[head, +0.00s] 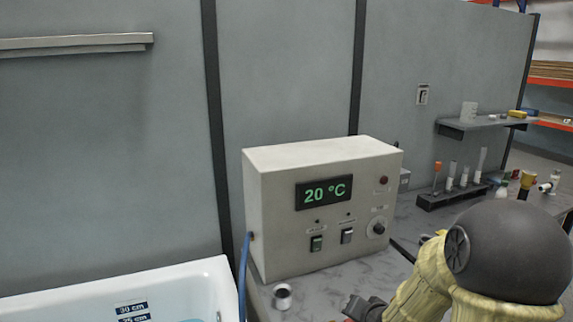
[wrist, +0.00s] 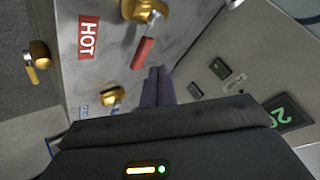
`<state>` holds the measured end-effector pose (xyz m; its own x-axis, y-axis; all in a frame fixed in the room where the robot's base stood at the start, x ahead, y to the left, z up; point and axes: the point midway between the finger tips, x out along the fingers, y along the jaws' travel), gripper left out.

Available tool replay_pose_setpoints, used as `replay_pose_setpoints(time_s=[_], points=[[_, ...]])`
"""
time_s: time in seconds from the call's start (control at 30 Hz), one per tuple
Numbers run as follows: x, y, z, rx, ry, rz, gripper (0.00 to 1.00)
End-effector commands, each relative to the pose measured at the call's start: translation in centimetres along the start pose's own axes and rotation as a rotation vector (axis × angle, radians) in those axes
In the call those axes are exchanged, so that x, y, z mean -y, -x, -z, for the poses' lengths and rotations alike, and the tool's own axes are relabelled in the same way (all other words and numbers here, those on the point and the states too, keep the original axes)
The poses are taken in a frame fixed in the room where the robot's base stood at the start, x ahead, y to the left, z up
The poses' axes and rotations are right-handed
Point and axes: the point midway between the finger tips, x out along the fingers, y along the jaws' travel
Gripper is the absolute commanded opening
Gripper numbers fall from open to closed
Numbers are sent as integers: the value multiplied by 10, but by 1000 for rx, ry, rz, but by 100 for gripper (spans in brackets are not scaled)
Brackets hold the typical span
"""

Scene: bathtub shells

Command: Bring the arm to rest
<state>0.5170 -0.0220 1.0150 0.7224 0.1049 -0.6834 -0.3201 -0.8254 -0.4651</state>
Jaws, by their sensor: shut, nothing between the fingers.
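My gripper (wrist: 157,76) shows in the wrist view with its two dark fingers together and nothing between them. It points over the grey bench top, between a red-handled brass valve (wrist: 143,45) and the control box (wrist: 240,60). In the head view my arm comes in from the lower right, and a dark part of the gripper end shows at the bottom edge, in front of the control box (head: 285,240). The fingertips are not clear there. The box display reads 20 °C.
A white bathtub (head: 190,280) stands at the lower left. A small white cup-like piece (head: 282,296) is on the grey bench (head: 340,280). A tube rack (head: 455,193) stands behind my arm, below a wall shelf (head: 485,124). A red HOT label (wrist: 88,37) lies near the valves.

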Motion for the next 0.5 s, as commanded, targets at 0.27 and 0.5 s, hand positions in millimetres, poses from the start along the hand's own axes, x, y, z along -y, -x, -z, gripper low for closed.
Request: replay_pose_setpoints(time_s=[0.27,0.5], points=[[-11,82,-41,250,338,-236,0],[-14,144,-82,492,519,-273,0]])
